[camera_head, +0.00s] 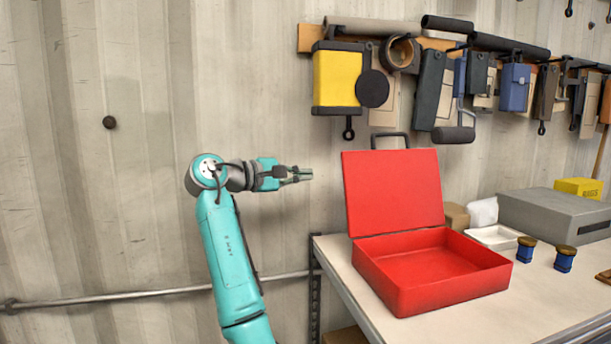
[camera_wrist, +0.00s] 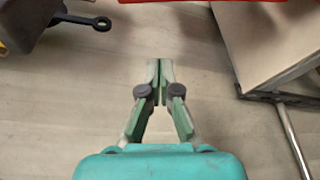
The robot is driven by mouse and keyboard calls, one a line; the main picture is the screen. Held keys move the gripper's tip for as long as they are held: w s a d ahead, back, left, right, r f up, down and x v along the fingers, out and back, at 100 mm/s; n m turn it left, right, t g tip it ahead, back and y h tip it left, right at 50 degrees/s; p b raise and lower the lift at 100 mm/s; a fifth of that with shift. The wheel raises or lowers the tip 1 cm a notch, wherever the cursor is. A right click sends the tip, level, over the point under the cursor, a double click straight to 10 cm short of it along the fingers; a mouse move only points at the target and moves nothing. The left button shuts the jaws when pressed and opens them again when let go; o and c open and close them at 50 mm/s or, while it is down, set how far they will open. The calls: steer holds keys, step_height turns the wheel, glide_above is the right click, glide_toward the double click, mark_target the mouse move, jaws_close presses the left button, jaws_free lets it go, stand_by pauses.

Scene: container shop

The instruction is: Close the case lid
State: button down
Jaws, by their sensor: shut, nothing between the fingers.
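A red case (camera_head: 425,275) stands on the workbench with its lid (camera_head: 393,187) open. The lid stands up, tilted back a little, with a dark handle (camera_head: 390,141) at its top edge. The inside of the case looks empty. My gripper (camera_head: 308,174) is left of the lid at about the height of its upper half, apart from it, pointing right. In the wrist view my gripper (camera_wrist: 160,65) is shut with its fingertips together and nothing between them. A red strip, likely the lid (camera_wrist: 215,1), shows at the top edge of that view.
Tools and a yellow box (camera_head: 337,79) hang on the wall rack above the case. Right of the case are a white tray (camera_head: 497,240), two blue spools (camera_head: 525,251) and a grey box (camera_head: 560,212). A metal rail (camera_head: 140,296) runs along the wall at left.

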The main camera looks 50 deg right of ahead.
steer(key=r+x, duration=0.1)
steer(key=x, duration=0.7)
steer(key=shift+s+a+r, duration=0.1)
steer(key=shift+s+a, duration=0.5)
steer(key=shift+s, duration=0.2)
steer(key=shift+s+a, duration=0.6)
steer(key=shift+s, duration=0.15)
steer(key=shift+s+a, duration=0.1)
